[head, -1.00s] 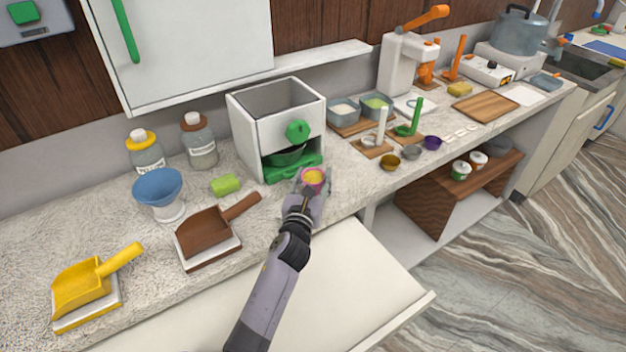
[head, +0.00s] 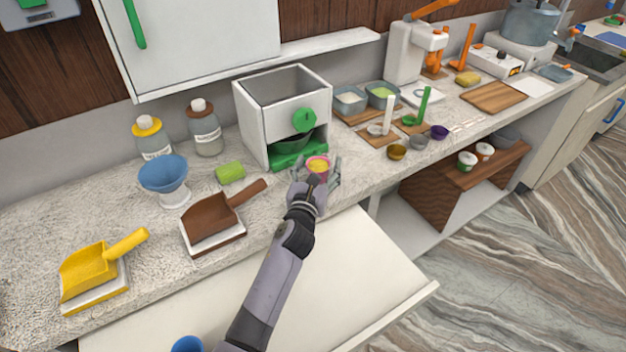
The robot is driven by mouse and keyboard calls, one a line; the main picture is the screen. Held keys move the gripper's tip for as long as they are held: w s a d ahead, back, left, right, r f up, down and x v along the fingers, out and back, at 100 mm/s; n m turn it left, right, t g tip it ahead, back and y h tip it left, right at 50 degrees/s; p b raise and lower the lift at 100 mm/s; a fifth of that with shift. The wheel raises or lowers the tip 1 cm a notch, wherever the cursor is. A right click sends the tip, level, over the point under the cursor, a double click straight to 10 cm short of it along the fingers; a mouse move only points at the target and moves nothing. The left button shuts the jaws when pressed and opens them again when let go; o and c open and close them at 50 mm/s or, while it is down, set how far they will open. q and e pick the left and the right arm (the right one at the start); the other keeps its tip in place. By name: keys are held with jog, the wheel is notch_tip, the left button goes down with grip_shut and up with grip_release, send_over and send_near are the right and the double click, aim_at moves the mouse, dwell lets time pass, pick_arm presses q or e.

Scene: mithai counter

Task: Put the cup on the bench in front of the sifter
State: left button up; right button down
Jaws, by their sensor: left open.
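The cup (head: 318,166) is pink with yellow contents and stands upright near the front edge of the bench (head: 345,183). The sifter appears to be the white open-topped box (head: 248,128) with a green knob and a green tray at its base. The cup is just in front of that tray, slightly to its right. My left gripper (head: 317,178) is open, with its fingers spread on both sides of the cup. Whether a finger touches it cannot be told. The gripper hides the cup's lower part. My right gripper is not in view.
Small bowls, including a brown one (head: 397,152), stand to the right. A pale open drawer (head: 370,275) juts out below the bench.

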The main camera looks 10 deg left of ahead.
pick_arm(q)
jog(key=s, duration=1.1)
jog(key=shift+s+b, duration=0.35)
jog(key=shift+s, duration=0.05)
